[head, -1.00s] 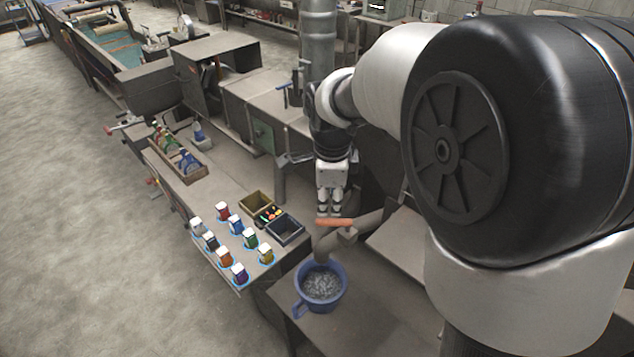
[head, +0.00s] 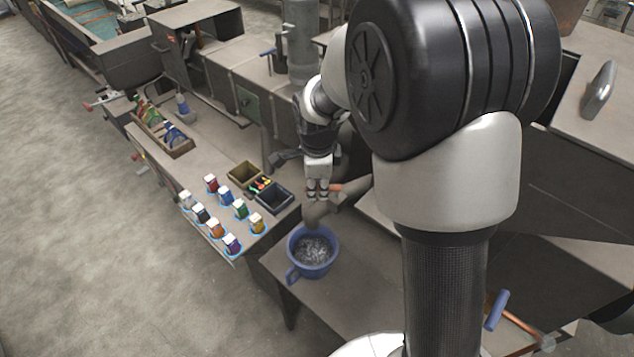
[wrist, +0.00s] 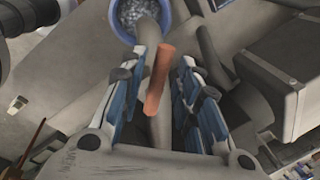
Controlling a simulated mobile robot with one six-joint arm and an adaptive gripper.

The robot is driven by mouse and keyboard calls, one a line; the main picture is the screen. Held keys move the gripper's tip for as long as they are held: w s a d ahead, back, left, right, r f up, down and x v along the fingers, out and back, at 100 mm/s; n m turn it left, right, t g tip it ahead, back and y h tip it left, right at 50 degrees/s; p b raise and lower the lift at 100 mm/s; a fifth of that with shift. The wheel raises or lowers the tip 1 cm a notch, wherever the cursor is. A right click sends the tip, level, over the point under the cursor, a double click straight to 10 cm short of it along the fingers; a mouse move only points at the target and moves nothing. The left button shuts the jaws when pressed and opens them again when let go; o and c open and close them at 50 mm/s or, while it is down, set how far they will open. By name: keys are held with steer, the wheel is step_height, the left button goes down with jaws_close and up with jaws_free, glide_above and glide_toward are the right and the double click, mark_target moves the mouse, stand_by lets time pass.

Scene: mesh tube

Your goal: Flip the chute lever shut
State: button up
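The chute lever has an orange-red handle (head: 335,188) beside the chute, and its right end shows past my gripper (head: 318,192) in the head view. In the wrist view, the handle (wrist: 158,80) lies between the spread blue-and-grey fingers of my gripper (wrist: 160,66). Visible gaps separate it from both fingers, so my gripper is open. Part of the handle is hidden by the fingers in the head view.
A side bench carries several coloured bottles (head: 214,229), an olive bin (head: 243,175) and a dark bin (head: 274,198). A wooden bottle crate (head: 180,151) stands farther back. A dark box (wrist: 270,80) is right of my fingers in the wrist view. Open floor lies left.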

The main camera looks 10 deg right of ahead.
jaws_close()
